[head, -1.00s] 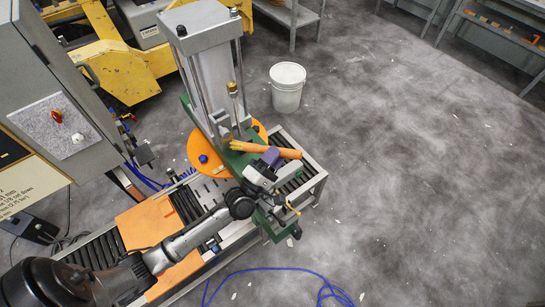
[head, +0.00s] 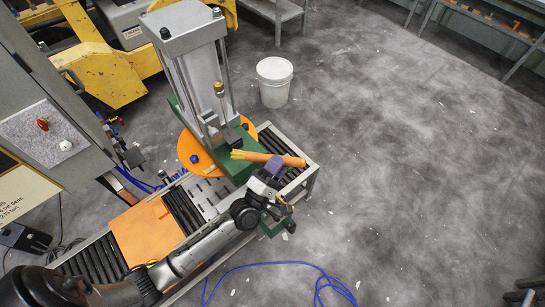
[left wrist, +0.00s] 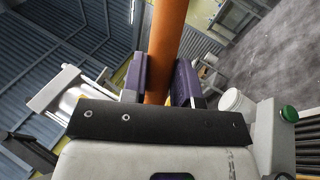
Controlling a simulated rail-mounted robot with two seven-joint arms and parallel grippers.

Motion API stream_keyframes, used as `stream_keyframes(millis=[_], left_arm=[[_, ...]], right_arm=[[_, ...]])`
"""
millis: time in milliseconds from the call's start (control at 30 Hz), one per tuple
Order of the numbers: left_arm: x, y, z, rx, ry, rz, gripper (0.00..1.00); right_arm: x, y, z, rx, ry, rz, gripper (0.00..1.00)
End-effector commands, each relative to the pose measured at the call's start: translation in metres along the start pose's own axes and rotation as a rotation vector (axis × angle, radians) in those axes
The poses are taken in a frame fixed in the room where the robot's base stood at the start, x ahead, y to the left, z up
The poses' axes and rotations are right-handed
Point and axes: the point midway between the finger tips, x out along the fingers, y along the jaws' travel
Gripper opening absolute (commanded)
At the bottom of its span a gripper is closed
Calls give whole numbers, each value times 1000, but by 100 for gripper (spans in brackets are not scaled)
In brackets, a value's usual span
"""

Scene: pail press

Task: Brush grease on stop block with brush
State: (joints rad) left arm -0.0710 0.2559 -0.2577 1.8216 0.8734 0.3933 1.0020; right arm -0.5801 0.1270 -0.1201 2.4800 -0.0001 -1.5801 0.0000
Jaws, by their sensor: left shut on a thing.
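The brush (head: 285,159) has a long orange handle and yellowish bristles that point left toward the press. My left gripper (head: 276,166) is shut on the handle with its purple jaws. The left wrist view shows the orange handle (left wrist: 167,45) between both jaws (left wrist: 161,85); the bristles are out of sight there. A small dark grey block (head: 231,137) at the foot of the press, on the green base, looks like the stop block. The bristle tip lies to its lower right and appears apart from it. Grease on it cannot be made out. My right gripper is out of view.
The press (head: 184,30) has a grey top plate and upright rods close to the brush. An orange disc (head: 192,155) and a roller conveyor (head: 88,264) lie around it. A white pail (head: 274,70) stands on the floor behind.

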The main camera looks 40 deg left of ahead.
Motion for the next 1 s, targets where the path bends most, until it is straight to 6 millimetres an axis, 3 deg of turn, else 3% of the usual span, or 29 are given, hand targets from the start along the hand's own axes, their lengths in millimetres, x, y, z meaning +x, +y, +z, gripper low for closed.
stream_keyframes(millis=[567, 1000], left_arm=[[-1, 0, 8, -1, 0, 1, 4], [-6, -1, 35, -1, -1, 1, 4]], right_arm=[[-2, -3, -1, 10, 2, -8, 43], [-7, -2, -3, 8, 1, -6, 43]])
